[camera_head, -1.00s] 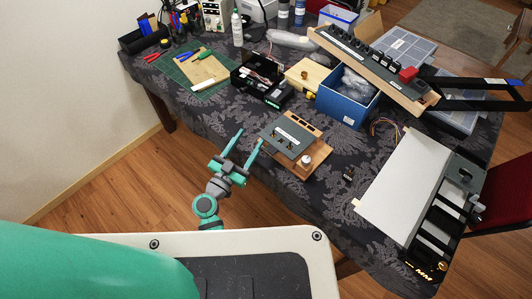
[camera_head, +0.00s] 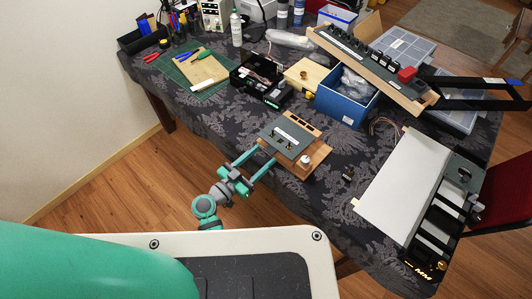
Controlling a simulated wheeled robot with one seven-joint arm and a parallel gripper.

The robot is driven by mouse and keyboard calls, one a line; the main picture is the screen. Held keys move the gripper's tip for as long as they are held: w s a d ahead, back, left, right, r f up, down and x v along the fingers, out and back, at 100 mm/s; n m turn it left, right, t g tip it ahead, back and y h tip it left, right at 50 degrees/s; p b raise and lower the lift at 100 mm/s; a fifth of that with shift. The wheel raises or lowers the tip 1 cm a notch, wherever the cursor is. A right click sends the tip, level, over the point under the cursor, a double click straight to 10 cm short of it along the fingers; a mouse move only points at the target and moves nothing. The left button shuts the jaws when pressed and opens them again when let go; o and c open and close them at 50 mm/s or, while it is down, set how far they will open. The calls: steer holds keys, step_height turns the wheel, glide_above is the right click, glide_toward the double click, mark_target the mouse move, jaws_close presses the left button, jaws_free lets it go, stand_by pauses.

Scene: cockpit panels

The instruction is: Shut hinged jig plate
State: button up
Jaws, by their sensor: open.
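The jig is a wooden base (camera_head: 318,152) with a dark grey hinged plate (camera_head: 273,137) over it. The plate carries a white label and small dark fittings; it looks slightly tilted, but its exact angle is hard to tell. My gripper (camera_head: 265,155) is open, with its two teal fingers pointing up and right at the plate's near-left edge. The fingertips meet or overlap that edge in the picture; whether they touch it or lie under it cannot be told. A white round knob (camera_head: 305,160) sits at the base's near-right corner.
A blue box (camera_head: 343,103) and a black open case (camera_head: 258,78) stand behind the jig. A large white panel (camera_head: 402,187) lies to the right. A small dark part (camera_head: 348,173) lies between. The patterned cloth left of the jig is clear.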

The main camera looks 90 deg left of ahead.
steer(key=shift+x, duration=1.45)
jaws_close()
steer(key=shift+f, duration=0.8)
jaws_free()
steer(key=shift+r, duration=0.1)
steer(key=v, duration=1.1)
